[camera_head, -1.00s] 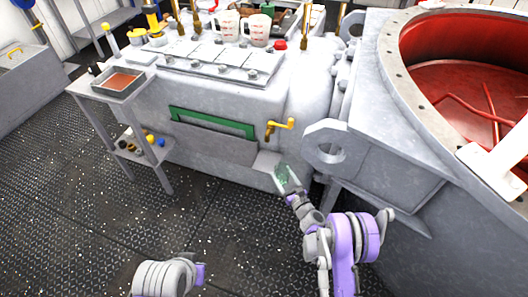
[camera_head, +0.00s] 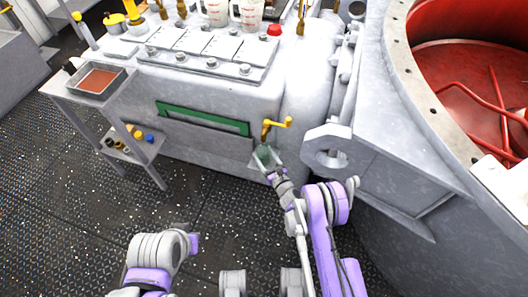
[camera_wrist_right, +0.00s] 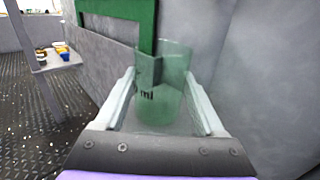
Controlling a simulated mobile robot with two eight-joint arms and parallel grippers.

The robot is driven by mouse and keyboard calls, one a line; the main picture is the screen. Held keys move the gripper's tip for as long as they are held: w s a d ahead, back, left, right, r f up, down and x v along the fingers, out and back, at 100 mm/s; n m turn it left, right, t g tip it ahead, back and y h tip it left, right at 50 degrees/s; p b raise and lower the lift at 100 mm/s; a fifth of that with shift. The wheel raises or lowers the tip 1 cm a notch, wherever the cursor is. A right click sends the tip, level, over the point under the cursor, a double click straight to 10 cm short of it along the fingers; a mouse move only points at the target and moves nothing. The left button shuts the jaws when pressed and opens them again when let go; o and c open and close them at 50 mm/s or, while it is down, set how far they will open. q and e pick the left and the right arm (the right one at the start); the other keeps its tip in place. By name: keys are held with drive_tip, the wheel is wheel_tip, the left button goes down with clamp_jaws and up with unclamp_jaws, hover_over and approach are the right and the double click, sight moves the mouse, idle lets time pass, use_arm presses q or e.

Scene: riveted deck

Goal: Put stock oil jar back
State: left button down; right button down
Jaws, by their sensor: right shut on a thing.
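The oil jar (camera_wrist_right: 160,100) is a clear, green-tinted glass with dark marks on its side. In the right wrist view it stands upright between the two pale fingers of my right gripper (camera_wrist_right: 163,112), which is shut on it. In the head view the jar (camera_head: 263,154) shows small, at the front of the grey machine, just below a yellow-handled tap (camera_head: 275,126). I cannot tell whether its base touches the small grey ledge there. Part of my left arm shows at the lower left, but its gripper does not.
A green-framed panel (camera_head: 203,117) is on the machine front. A grey side stand (camera_head: 112,112) at the left holds a red-filled tray (camera_head: 97,80) and small items on its lower shelf. A thick grey lug (camera_head: 327,147) juts out right of the tap. The deck is clear.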

drive_tip(key=shift+f, duration=0.2)
drive_tip(key=shift+r, duration=0.1)
drive_tip(key=shift+s+f, duration=0.1)
drive_tip(key=shift+f, duration=0.15)
unclamp_jaws()
drive_tip(key=shift+r, duration=0.2)
